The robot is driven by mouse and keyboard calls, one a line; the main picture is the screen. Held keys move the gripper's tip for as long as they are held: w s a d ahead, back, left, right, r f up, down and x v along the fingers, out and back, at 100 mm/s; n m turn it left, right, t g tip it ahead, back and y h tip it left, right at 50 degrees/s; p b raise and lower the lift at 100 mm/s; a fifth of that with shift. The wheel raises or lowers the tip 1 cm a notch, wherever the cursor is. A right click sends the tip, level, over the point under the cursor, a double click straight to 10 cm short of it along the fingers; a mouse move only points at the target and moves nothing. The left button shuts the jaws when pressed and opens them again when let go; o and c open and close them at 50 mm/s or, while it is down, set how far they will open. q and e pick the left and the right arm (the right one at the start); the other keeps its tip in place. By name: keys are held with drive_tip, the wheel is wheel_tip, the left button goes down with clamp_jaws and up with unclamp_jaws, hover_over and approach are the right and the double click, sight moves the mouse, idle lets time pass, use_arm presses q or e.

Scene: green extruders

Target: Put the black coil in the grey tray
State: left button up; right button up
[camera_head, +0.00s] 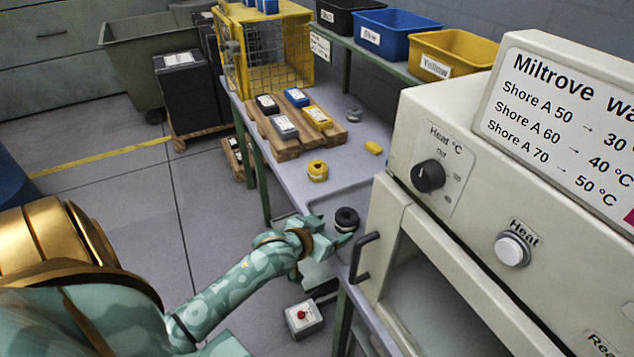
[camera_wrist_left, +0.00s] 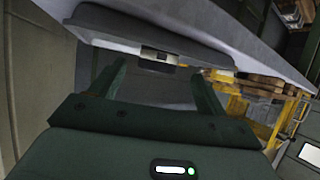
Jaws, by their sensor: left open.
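The black coil (camera_head: 346,220) is a dark ring lying on the grey surface in front of the oven-like machine. My left gripper (camera_head: 330,240) is open and empty, just left of and in front of the coil. I cannot tell whether a finger touches it. In the left wrist view the two fingers (camera_wrist_left: 158,78) stand wide apart. A dark object with a pale patch (camera_wrist_left: 157,57) shows beyond them at the surface's edge, possibly the coil. My right gripper is not in view.
The cream machine (camera_head: 440,130) with a handle (camera_head: 363,258) stands close right of the gripper. A yellow coil (camera_head: 317,170), a grey coil (camera_head: 354,115) and a wooden pallet of labelled blocks (camera_head: 290,148) lie farther back. A red-button box (camera_head: 304,318) is below.

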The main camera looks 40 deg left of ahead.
use_arm(q)
drive_tip(key=p+v, duration=0.2)
drive_tip(key=v, duration=0.4)
drive_tip(key=s+d+f+g, duration=0.1)
drive_tip(key=s+f+g, duration=0.1)
drive_tip(key=s+f, duration=0.45)
drive_tip(key=s+d+f+g, duration=0.1)
drive_tip(key=s+f+g, duration=0.15)
drive_tip(key=f, duration=0.75)
drive_tip(key=s+f+g, duration=0.1)
drive_tip(key=s+f, duration=0.4)
drive_tip(key=f, duration=0.3)
drive_tip(key=s+d+f+m+g, duration=0.1)
drive_tip(key=s+f, duration=0.3)
drive_tip(key=s, duration=0.5)
drive_tip(key=s+d+f+m+g, duration=0.1)
drive_tip(key=s+d+f+g, duration=0.2)
drive_tip(key=s, duration=0.6)
drive_tip(key=s+d+f+m+g, duration=0.1)
drive_tip(key=s+d+f+g, duration=0.1)
drive_tip(key=s+f, duration=0.4)
drive_tip(key=s, duration=0.4)
drive_tip(key=shift+f+m+g, duration=0.15)
drive_tip(key=shift+m+g, duration=0.2)
drive_tip(key=shift+m, duration=0.05)
drive_tip(key=shift+d, duration=0.1)
